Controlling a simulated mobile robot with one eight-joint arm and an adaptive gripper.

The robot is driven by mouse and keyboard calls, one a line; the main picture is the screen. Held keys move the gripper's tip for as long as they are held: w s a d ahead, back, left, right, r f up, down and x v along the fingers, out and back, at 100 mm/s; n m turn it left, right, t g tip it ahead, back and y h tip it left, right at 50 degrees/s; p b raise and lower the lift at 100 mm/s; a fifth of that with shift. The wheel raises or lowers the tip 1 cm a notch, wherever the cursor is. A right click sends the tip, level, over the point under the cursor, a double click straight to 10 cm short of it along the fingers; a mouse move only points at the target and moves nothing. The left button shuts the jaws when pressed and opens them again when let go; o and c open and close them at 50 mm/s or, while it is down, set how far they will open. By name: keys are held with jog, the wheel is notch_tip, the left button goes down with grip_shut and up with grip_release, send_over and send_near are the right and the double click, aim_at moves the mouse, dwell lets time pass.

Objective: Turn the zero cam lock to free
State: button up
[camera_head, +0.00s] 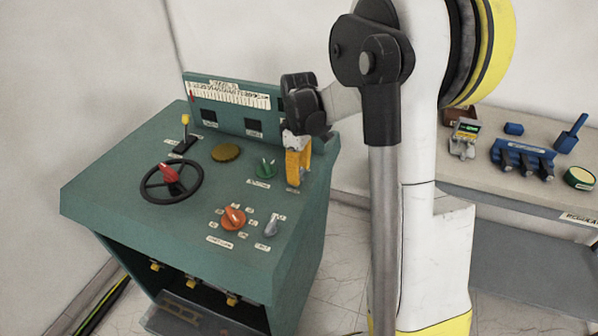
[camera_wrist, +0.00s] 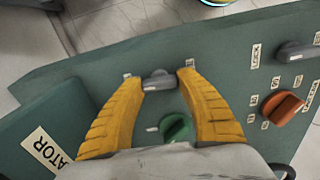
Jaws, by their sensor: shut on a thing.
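My gripper (camera_head: 297,180) reaches down to the right edge of the green console (camera_head: 110,180). In the wrist view its two yellow fingers (camera_wrist: 160,82) are shut on a small grey knob (camera_wrist: 158,80), one finger at each end. Small pale labels sit beside the fingertips, too small to read. The knob is hidden behind my fingers in the head view. A second grey knob (camera_head: 271,228) stands at the console's front right; it also shows in the wrist view (camera_wrist: 297,50), near a label that seems to read "LOCK". I cannot tell from the labels which knob is the zero cam lock.
A green knob (camera_head: 265,167) sits close to my fingers. An orange knob (camera_head: 233,218), a black handwheel (camera_head: 170,190) with a red grip, a yellow-tipped lever (camera_head: 185,130) and a brass disc (camera_head: 226,152) are also on the console. A side table (camera_head: 480,180) stands right.

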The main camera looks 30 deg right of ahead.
jog(key=m+p, duration=0.1)
jog(key=m, duration=0.3)
jog(key=shift+m, duration=0.3)
jog(key=m, duration=0.4)
jog(key=m+p, duration=0.1)
jog(key=m, duration=0.4)
jog(key=shift+o, duration=0.2)
jog(key=shift+m, duration=1.8)
jog(key=shift+c, duration=0.2)
jog(key=o, duration=1.2)
